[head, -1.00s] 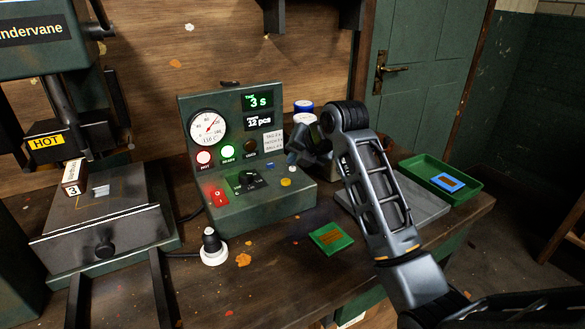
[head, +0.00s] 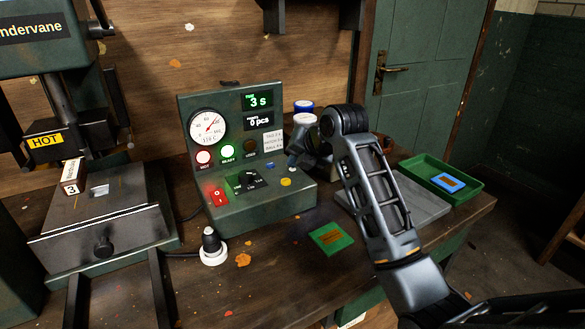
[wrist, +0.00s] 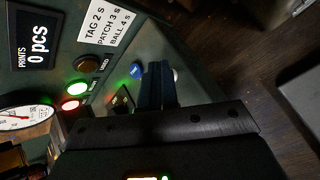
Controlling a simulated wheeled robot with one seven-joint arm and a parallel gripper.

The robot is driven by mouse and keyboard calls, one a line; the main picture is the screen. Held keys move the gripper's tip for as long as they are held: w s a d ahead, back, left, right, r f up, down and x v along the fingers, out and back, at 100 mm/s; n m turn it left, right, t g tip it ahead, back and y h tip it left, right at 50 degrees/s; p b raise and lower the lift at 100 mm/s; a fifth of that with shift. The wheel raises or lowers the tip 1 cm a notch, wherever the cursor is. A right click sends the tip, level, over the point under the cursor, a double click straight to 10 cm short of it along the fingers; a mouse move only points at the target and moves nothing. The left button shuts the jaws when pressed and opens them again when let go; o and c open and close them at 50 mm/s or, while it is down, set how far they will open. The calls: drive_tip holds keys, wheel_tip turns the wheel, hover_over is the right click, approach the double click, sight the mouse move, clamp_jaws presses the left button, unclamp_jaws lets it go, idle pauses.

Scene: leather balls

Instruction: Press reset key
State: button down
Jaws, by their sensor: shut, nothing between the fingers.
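The green control box (head: 250,205) stands on the bench. Its counter display (head: 258,121) reads 0 pcs, and also does in the wrist view (wrist: 38,47). On its sloped panel are a blue button (head: 270,165) and a yellow button (head: 286,182); no reset label is readable. My gripper (head: 292,160) is shut and empty, its tips low at the right part of the panel. In the wrist view my gripper (wrist: 157,70) lies just right of the blue button (wrist: 136,70), with a pale round part (wrist: 177,75) beyond. Contact with a key cannot be told.
A hot press (head: 100,215) stands left. A green patch (head: 331,237) lies in front, and a green tray (head: 462,190) with a blue-edged piece is at right.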

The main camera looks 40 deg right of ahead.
sight(296, 171)
drive_tip(key=shift+r+p, duration=0.7)
drive_tip(key=shift+r, duration=0.1)
drive_tip(key=shift+r, duration=0.15)
wheel_tip(296, 171, up, 5)
drive_tip(key=p, duration=0.4)
idle(0.9)
